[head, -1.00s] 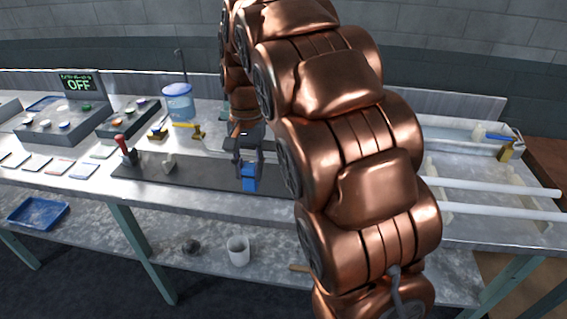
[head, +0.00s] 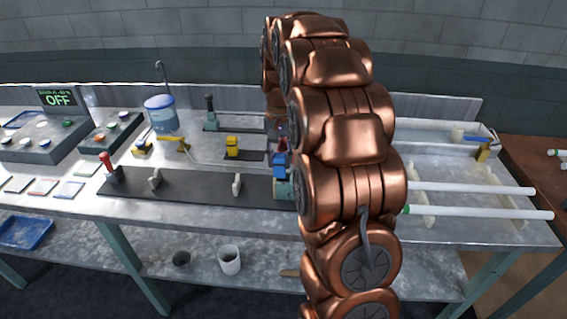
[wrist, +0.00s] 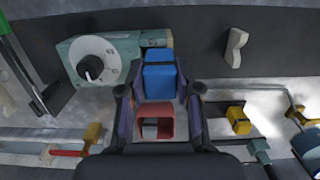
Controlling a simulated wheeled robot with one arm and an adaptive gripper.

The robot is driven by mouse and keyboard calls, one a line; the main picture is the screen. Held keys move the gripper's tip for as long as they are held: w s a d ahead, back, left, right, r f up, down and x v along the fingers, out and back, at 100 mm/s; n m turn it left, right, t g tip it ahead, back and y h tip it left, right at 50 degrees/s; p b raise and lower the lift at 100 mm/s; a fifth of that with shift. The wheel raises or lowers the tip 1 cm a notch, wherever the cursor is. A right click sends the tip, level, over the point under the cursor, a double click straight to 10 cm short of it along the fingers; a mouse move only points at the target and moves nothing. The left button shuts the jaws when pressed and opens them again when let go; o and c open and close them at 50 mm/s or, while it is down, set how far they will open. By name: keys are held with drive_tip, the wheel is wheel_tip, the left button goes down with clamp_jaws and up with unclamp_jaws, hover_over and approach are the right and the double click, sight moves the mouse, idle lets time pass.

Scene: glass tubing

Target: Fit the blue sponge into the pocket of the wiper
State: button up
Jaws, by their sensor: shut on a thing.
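The blue sponge (wrist: 160,82) is a small block between the fingertips of my gripper (wrist: 160,95), which is shut on it in the wrist view. In the head view the blue sponge (head: 280,165) shows just left of my copper arm, above the dark strip. Just below the sponge in the wrist view is a red open-sided piece (wrist: 154,113) with a hollow. It may be the wiper's pocket, but I cannot tell for sure. I cannot tell whether sponge and red piece touch. My arm hides part of this area in the head view.
A teal unit with a white dial (wrist: 95,60) is close by the left finger. A white bracket (wrist: 236,48) stands on the dark strip, and a yellow block (wrist: 238,120) is at right. The red-handled lever (head: 107,162) and white tubes (head: 470,188) are farther off.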

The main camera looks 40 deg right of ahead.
sight(283, 166)
drive_tip(key=shift+w+d+p, duration=0.1)
drive_tip(key=shift+d+p, duration=0.2)
drive_tip(key=shift+d, duration=0.5)
drive_tip(key=shift+a+f+p, duration=0.2)
drive_tip(key=shift+f+p, duration=0.35)
drive_tip(key=shift+f, duration=0.7)
clamp_jaws()
drive_tip(key=shift+f, duration=0.7)
drive_tip(key=o, duration=0.9)
unclamp_jaws()
drive_tip(key=shift+d, duration=0.1)
drive_tip(key=shift+o, duration=0.6)
drive_tip(key=shift+r, duration=0.15)
